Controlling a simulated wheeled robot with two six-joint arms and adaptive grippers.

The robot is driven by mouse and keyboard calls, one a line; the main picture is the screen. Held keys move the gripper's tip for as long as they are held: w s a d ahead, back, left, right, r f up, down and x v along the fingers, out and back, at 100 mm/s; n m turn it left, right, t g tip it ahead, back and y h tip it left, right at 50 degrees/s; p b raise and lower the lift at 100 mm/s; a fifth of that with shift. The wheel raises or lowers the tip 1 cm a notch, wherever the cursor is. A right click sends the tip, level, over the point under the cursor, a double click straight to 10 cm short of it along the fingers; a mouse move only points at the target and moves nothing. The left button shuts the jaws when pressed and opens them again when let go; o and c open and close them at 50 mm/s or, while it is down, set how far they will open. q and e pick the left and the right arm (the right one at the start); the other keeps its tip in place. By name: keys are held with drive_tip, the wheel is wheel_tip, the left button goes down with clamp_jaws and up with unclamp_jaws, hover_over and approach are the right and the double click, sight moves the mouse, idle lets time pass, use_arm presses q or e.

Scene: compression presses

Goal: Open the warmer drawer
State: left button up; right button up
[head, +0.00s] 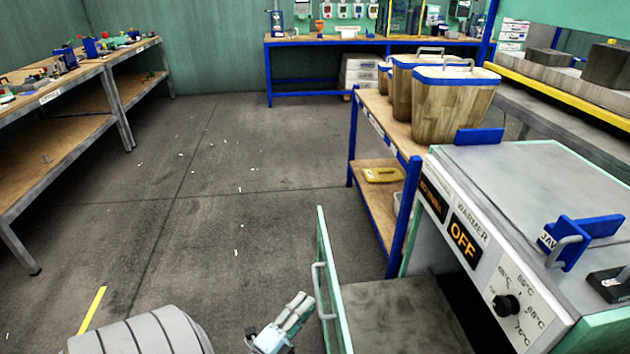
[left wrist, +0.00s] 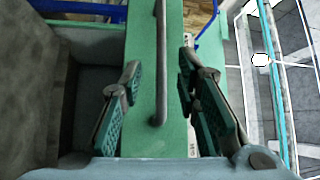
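The warmer (head: 478,225) stands at the right, with a panel reading OFF and a dial. Its drawer stands pulled out; I see into the drawer's interior (head: 400,315). The green drawer front (head: 323,250) has a grey bar handle (head: 319,291). My left gripper (head: 298,308) is just left of the handle in the head view and looks apart from it. In the left wrist view my left gripper (left wrist: 160,100) is open, its fingers spread to either side of the drawer front and the handle (left wrist: 160,60). My right gripper is not in view.
A blue-framed shelf (head: 372,205) with wooden bins (head: 450,108) stands behind the warmer. A blue handled block (head: 580,240) sits on the warmer's top. Workbenches (head: 75,80) line the left side. The floor (head: 240,200) left of the drawer is mostly clear.

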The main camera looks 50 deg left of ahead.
use_arm(q)
drive_tip(key=r+v, duration=0.1)
drive_tip(key=v, duration=0.5)
drive_tip(key=shift+f, duration=0.45)
drive_tip(key=shift+s+d, duration=0.1)
drive_tip(key=s+d+f+n+g+h, duration=0.1)
drive_tip(key=s+f+n+g, duration=0.3)
drive_tip(key=f, duration=0.6)
drive_tip(key=s+d+f+n+g, duration=0.1)
drive_tip(key=s+f+n+g, duration=0.2)
drive_tip(key=f+n+g, duration=0.45)
drive_tip(key=s+d+f+n+g+h, duration=0.1)
drive_tip(key=s+d+f+n+g, duration=0.1)
drive_tip(key=s+d+f+g, duration=0.75)
drive_tip(key=s+r+t+p, duration=0.1)
drive_tip(key=s+r+p, duration=0.2)
drive_tip(key=r+p, duration=0.5)
drive_tip(key=s+r+t+p, duration=0.1)
drive_tip(key=s+r+p, duration=0.2)
drive_tip(key=r+p, duration=0.5)
drive_tip(key=p, duration=0.4)
drive_tip(key=shift+r+t+h, duration=0.3)
drive_tip(key=shift+r+t, duration=0.1)
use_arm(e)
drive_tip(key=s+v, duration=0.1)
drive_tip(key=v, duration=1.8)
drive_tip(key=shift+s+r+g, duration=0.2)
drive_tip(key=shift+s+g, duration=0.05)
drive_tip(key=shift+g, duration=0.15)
